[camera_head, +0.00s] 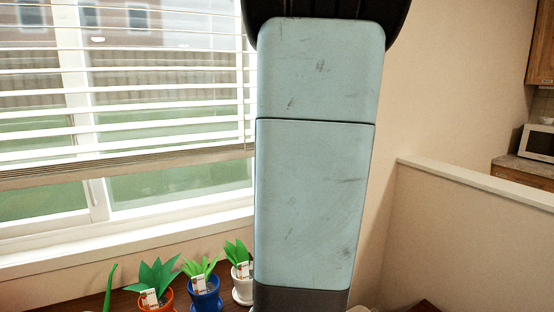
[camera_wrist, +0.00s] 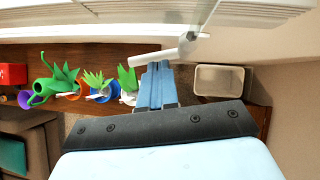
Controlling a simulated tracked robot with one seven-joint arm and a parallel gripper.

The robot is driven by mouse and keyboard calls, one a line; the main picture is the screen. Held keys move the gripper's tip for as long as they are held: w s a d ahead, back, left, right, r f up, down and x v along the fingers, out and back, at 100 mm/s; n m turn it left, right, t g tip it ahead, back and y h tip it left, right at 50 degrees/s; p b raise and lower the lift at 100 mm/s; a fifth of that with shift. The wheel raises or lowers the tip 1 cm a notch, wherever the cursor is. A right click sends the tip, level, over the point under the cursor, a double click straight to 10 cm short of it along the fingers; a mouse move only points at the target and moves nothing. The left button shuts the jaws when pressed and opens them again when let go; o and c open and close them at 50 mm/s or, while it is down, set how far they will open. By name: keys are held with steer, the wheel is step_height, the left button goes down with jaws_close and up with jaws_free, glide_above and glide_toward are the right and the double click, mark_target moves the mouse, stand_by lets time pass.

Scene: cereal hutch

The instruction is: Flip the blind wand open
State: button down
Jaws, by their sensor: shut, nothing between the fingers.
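The window blind (camera_head: 150,100) hangs at the left in the head view, its slats spaced apart and its bottom rail part-way up the window. Its slats (camera_wrist: 230,10) also cross the top of the wrist view. A white rod with a thicker end, which looks like the blind wand (camera_wrist: 158,57), lies below the slats in the wrist view. My gripper (camera_wrist: 157,67) is shut and empty, its blue fingertips right by the wand; I cannot tell whether they touch. In the head view my arm hides the gripper and the wand.
Potted plants (camera_head: 205,285) with green leaves stand in a row on a brown surface below the window; they also show in the wrist view (camera_wrist: 100,85). A pale square bin (camera_wrist: 220,80) is right of my fingers. A half wall (camera_head: 470,180) stands at the right.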

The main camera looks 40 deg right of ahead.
steer(key=v, duration=1.1)
steer(key=shift+s+r, duration=0.2)
steer(key=shift+r, duration=0.2)
steer(key=a+f+n+g+y, duration=0.1)
steer(key=a+f+n, duration=0.2)
steer(key=a+n, duration=0.65)
steer(key=a+f+n, duration=0.3)
steer(key=a+n, duration=0.6)
steer(key=a, duration=0.2)
steer(key=s+a+f+n, duration=0.4)
steer(key=a+n, duration=0.2)
steer(key=n, duration=0.3)
steer(key=s+a+f+n, duration=0.4)
steer(key=a+n, duration=0.2)
steer(key=n, duration=0.3)
steer(key=shift+a+n, duration=0.25)
steer(key=shift+n, duration=0.1)
